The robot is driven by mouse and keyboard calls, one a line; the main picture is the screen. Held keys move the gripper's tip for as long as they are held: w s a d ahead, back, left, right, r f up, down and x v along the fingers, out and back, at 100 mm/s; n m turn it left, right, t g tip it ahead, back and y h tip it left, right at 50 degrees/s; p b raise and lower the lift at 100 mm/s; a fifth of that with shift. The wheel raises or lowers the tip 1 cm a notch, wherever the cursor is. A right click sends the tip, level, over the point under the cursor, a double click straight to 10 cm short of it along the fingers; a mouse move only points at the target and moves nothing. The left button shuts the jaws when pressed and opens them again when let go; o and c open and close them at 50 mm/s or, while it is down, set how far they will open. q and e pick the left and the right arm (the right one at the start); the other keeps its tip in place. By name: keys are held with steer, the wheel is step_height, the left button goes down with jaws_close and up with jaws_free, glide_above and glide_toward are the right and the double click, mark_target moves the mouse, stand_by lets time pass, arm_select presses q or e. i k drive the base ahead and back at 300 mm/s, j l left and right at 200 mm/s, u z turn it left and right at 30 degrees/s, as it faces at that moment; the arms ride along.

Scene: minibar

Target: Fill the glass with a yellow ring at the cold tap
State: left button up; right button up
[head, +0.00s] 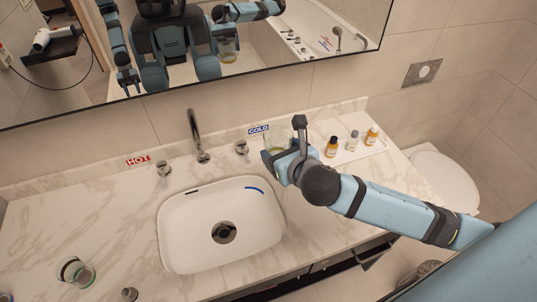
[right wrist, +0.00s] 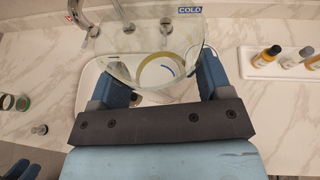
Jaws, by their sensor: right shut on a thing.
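My right gripper (head: 276,158) is shut on the clear glass with the yellow ring (head: 277,149), to the right of the basin and near the cold tap handle. In the right wrist view the glass (right wrist: 125,42) sits between both fingers, and its yellow ring (right wrist: 144,75) shows at the far end. I cannot tell whether it holds water. The cold tap handle (head: 241,148) stands at the back, left of the blue COLD label (head: 258,129). The curved spout (head: 194,130) stands between the two handles.
The white basin (head: 175,228) is empty, with a dark drain. The hot handle (head: 163,169) and HOT label (head: 138,160) are at left. Another glass (head: 77,273) stands front left. Several bottles stand on a white tray (head: 352,158) at right. The left counter is mostly clear.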

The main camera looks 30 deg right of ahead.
mark_target(241, 145)
steer(key=l+z, duration=0.1)
steer(key=z, duration=0.25)
steer(key=l+z, duration=0.1)
steer(key=z, duration=0.25)
steer(key=l+z, duration=0.1)
steer(key=z, duration=0.3)
steer(key=i+l, duration=0.2)
steer(key=l, duration=0.2)
